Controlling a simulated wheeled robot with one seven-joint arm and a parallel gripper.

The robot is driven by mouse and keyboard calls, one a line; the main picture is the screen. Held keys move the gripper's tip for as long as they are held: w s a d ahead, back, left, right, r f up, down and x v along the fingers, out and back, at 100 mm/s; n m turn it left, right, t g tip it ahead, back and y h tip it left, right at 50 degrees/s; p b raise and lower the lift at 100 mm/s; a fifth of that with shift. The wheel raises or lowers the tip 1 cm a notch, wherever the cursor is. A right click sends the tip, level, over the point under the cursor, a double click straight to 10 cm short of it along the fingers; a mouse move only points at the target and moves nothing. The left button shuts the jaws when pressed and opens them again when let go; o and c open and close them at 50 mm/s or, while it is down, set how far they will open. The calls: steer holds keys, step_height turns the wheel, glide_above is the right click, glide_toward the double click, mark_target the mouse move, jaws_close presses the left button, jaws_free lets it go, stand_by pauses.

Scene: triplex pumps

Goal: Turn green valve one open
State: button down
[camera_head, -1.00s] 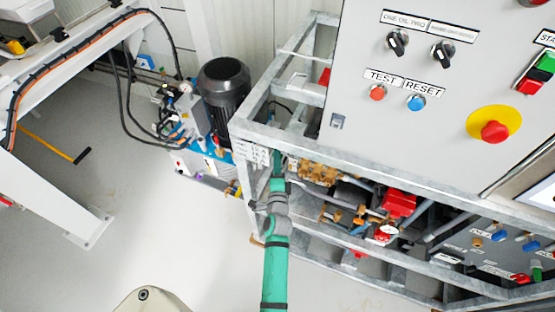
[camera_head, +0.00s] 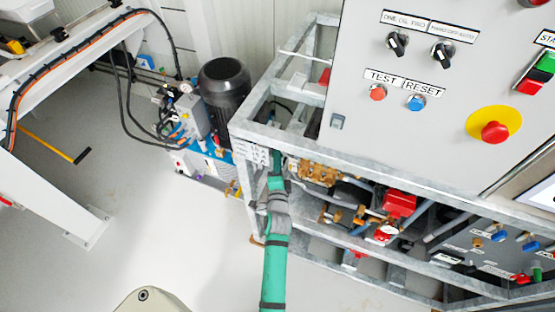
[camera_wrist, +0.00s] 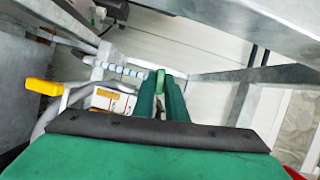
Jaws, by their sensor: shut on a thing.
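In the wrist view, a small green valve handle (camera_wrist: 160,80) stands between the tips of my gripper (camera_wrist: 161,92). The two green fingers are close together on either side of it, shut on it. The valve body below the handle is hidden by my fingers. In the head view, my green arm reaches up into the left end of the metal frame under the control cabinet. The fingertips and the valve handle cannot be made out there.
In the wrist view, a yellow handle (camera_wrist: 43,87) and a labelled box (camera_wrist: 112,101) lie left of my fingers. Metal frame bars (camera_head: 258,112) enclose my gripper. The control cabinet (camera_head: 370,125) overhangs at right. Brass fittings (camera_head: 320,173) and a red valve (camera_head: 398,203) sit inside.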

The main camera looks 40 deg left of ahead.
steer(key=shift+s+a+r+n+g+h, duration=0.1)
steer(key=shift+n+g+h, duration=0.1)
steer(key=shift+n+h, duration=0.95)
steer(key=shift+a+r+n+g+h, duration=0.15)
steer(key=shift+n+h, duration=0.3)
steer(key=shift+n, duration=1.35)
steer(key=shift+s+a+n+g+h, duration=0.1)
steer(key=shift+n+g+h, duration=0.15)
steer(key=shift+n+h, duration=0.9)
steer(key=shift+n+y, duration=0.25)
steer(key=shift+n, duration=0.15)
steer(key=c, duration=1.8)
jaws_free()
steer(key=shift+d, duration=0.1)
steer(key=v, duration=1)
steer(key=shift+s, duration=0.25)
steer(key=shift+d+r, duration=0.1)
steer(key=shift+d, duration=0.05)
